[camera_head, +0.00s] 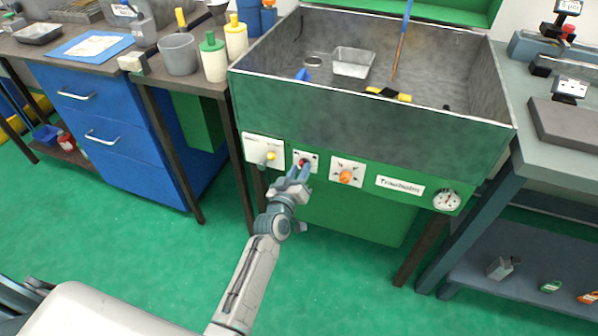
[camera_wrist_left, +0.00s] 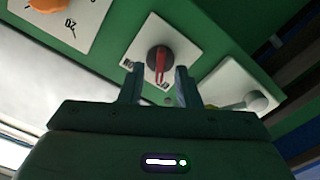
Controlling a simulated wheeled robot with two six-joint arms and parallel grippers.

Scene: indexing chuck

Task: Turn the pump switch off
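The pump switch appears to be the red-handled rotary knob (camera_head: 304,162) on a small white plate on the green front panel below the sink. In the left wrist view the knob (camera_wrist_left: 160,62) has a dark round base, and its red handle points down the picture, toward my gripper. Lettering on the plate shows beside the left finger; more near the handle's lower end is partly hidden. My left gripper (camera_head: 296,174) is at the knob in the head view. In the wrist view its fingers (camera_wrist_left: 158,86) are apart, either side of the handle's lower end; contact is unclear. My right gripper is not in view.
A plate with a yellow-tipped lever (camera_head: 270,156) is left of the switch. An orange knob (camera_head: 345,177), a label (camera_head: 400,186) and a round gauge (camera_head: 447,200) are to the right. The sink (camera_head: 370,120) is above. Green floor lies in front.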

